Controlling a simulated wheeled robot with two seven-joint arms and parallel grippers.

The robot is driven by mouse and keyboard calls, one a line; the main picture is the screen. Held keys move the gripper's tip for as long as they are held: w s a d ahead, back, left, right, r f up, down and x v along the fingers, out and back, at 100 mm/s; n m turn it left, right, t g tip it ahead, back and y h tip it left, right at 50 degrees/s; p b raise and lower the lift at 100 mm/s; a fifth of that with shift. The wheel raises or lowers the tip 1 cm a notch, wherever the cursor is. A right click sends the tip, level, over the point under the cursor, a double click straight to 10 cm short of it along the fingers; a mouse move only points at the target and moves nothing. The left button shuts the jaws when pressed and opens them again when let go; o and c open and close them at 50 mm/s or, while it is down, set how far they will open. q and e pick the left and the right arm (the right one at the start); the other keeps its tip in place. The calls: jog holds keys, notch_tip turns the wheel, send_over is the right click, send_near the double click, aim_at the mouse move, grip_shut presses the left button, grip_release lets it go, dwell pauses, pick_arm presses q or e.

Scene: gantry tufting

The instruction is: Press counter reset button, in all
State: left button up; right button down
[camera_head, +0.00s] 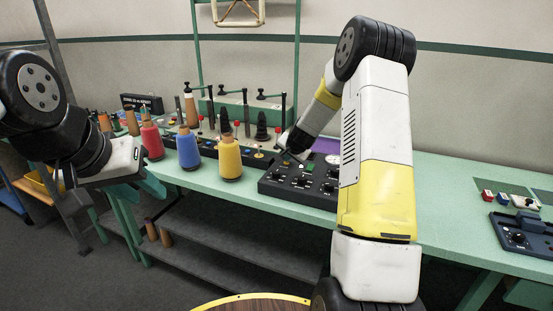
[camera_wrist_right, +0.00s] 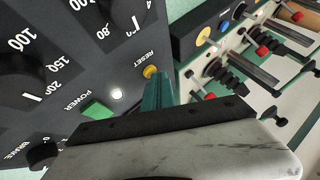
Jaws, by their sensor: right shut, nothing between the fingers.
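The dark control panel (camera_head: 268,188) lies on the green table in the head view. In the right wrist view, the panel (camera_wrist_right: 62,85) fills the left side. Its yellow round button (camera_wrist_right: 151,72) is labelled RESET. My right gripper (camera_wrist_right: 158,88) is shut and empty, its green fingers pointing at the panel. The fingertips lie right beside the yellow button in the picture; I cannot tell whether they touch it. In the head view my right gripper (camera_head: 287,160) is over the panel's back edge. My left gripper (camera_head: 153,184) hangs in front of the table's left part, jaw gap unclear.
A green POWER switch (camera_wrist_right: 97,107) and a white lamp (camera_wrist_right: 116,94) sit close to the yellow button. Red (camera_head: 152,143), blue (camera_head: 188,150) and yellow (camera_head: 229,158) thread cones stand left of the panel. A second device (camera_head: 520,236) is at the far right.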

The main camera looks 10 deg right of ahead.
aim_at(287, 163)
jog(key=shift+r, duration=0.85)
jog(key=shift+r, duration=2.5)
jog(key=shift+r, duration=0.1)
